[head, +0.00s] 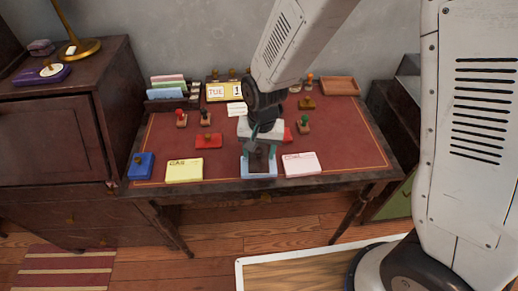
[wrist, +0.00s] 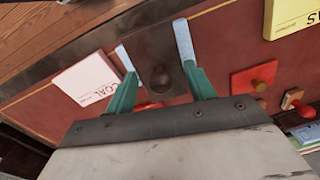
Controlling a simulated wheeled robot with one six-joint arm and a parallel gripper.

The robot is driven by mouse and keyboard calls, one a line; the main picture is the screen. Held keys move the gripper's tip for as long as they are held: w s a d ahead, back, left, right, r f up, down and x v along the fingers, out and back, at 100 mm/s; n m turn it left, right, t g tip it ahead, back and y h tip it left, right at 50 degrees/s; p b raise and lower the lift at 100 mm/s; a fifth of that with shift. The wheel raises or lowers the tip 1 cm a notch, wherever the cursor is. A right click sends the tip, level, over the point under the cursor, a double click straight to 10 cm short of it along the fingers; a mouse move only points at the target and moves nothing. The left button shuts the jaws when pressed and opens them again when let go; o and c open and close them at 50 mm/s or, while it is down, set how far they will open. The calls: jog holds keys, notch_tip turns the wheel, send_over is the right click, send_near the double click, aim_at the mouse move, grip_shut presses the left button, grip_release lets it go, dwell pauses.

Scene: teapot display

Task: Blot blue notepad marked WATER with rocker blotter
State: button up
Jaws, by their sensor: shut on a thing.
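My gripper (head: 260,148) is at the front middle of the desk, pointing down. Its teal fingers are shut on the dark rocker blotter (head: 261,160). In the wrist view the blotter's round knob (wrist: 160,77) shows between the fingers. The light blue notepad (head: 258,174) lies under the blotter near the desk's front edge. Narrow pale blue strips of it (wrist: 184,40) show on both sides of the blotter in the wrist view. Its lettering is hidden. The blotter looks down on the notepad or very close above it; I cannot tell whether they touch.
A yellow GAS notepad (head: 184,170) lies left and a pale pink COAL notepad (head: 301,163) right. A knobbed blue block (head: 141,165) sits at the left corner. A red block (head: 208,141) and several stamps stand behind. A calendar (head: 225,91) and tray (head: 339,85) are at the back.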

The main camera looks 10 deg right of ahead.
jog(key=shift+f, duration=0.2)
dwell(0.3)
jog(key=shift+w+g, duration=0.65)
jog(key=shift+g, duration=0.55)
jog(key=shift+s+f+t, duration=0.1)
jog(key=shift+s+t, duration=0.55)
jog(key=shift+t, duration=0.55)
jog(key=shift+s, duration=0.1)
jog(key=shift+s, duration=0.1)
jog(key=shift+s+t, duration=0.4)
jog(key=shift+t, duration=0.7)
